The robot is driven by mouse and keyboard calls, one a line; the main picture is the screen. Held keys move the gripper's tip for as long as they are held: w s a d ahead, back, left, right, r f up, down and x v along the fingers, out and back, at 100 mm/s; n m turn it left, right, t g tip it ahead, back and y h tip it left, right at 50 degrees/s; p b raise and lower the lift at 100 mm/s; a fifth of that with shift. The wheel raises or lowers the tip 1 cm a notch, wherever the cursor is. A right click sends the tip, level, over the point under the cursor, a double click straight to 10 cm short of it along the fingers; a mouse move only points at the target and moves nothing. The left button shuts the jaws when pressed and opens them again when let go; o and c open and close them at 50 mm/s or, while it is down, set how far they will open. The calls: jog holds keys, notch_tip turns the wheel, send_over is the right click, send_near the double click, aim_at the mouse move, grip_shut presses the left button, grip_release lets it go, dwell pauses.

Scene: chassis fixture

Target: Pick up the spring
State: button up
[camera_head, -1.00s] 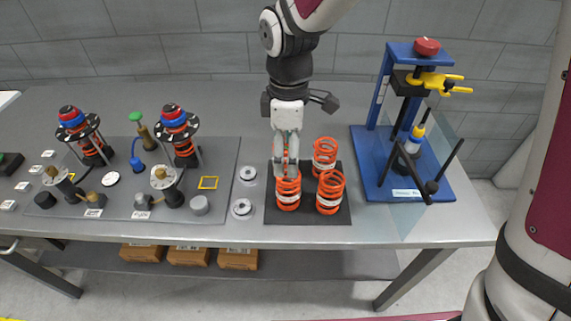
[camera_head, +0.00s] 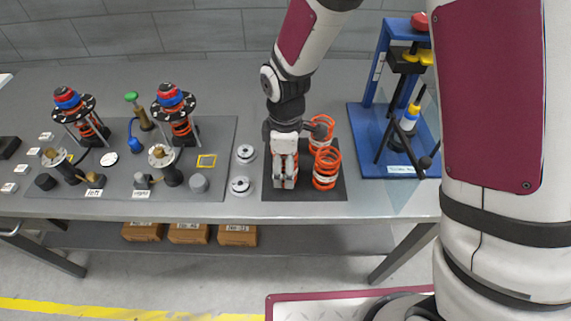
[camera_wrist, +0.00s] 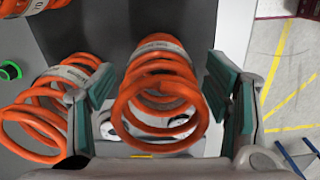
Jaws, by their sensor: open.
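Several orange coil springs with pale labels stand on a dark mat (camera_head: 270,185). One spring (camera_wrist: 158,95) lies between the two teal finger pads of my gripper (camera_wrist: 160,82) in the wrist view, with a small gap to each pad visible. My gripper (camera_head: 284,181) is open and low over the mat's left front part in the head view, and it mostly hides that spring there. A second spring (camera_head: 326,170) stands just to its right, also seen at the left in the wrist view (camera_wrist: 45,115). A third spring (camera_head: 321,131) stands behind, partly covered by my arm.
A blue press stand (camera_head: 375,150) is to the right of the mat. Two silver discs (camera_head: 241,186) lie just left of it. A grey board (camera_head: 130,205) with shock-absorber assemblies fills the table's left side. Cardboard boxes (camera_head: 190,233) sit on the lower shelf.

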jog(key=c, duration=1.6)
